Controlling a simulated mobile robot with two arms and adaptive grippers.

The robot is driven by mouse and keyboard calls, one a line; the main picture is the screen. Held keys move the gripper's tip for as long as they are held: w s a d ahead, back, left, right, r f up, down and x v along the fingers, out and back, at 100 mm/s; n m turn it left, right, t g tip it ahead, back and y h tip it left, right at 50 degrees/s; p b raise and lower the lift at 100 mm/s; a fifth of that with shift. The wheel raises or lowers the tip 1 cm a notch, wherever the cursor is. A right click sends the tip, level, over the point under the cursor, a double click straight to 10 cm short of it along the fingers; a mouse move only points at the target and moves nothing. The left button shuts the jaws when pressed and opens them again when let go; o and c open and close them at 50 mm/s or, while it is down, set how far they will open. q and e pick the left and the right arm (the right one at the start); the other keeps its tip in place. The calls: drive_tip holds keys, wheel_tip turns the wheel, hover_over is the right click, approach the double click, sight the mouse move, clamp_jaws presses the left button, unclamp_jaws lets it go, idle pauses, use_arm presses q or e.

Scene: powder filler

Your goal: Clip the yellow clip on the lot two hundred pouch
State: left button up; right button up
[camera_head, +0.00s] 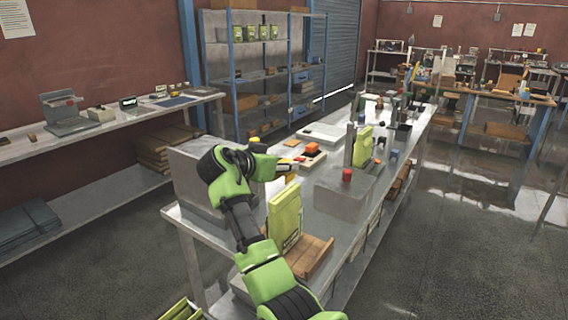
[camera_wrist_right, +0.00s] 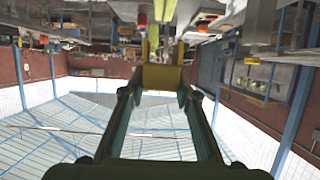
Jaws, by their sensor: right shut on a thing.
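My right gripper (camera_wrist_right: 162,72) is shut on the yellow clip (camera_wrist_right: 162,78), which spans between its fingertips in the wrist view. In the head view my right arm reaches up from the bottom and the right gripper (camera_head: 288,168) points right, above the steel table. A green pouch (camera_head: 285,216) stands upright on a wooden stand at the near end of the table, below and apart from the gripper. Another green pouch (camera_head: 362,146) stands farther along the table. The lot numbers are too small to read. My left gripper is not in view.
The steel table (camera_head: 345,225) also carries a red-topped grey box (camera_head: 346,190), an orange-topped device (camera_head: 312,152) and small coloured items. A wooden stand (camera_head: 312,256) is at the near edge. A shelf rack (camera_head: 262,62) at the back holds several green pouches.

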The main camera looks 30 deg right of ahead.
sight(284, 193)
drive_tip(key=shift+d+f+b, duration=0.1)
drive_tip(key=shift+f+b, duration=0.35)
drive_tip(key=shift+f, duration=0.4)
drive_tip(key=shift+f+b, duration=0.55)
drive_tip(key=shift+f, duration=0.25)
drive_tip(key=shift+f+b, duration=0.65)
drive_tip(key=shift+f, duration=0.35)
drive_tip(key=shift+f+b, duration=0.6)
drive_tip(key=shift+f, duration=0.25)
drive_tip(key=o, duration=1)
drive_tip(key=v, duration=1.2)
drive_tip(key=shift+w, duration=0.1)
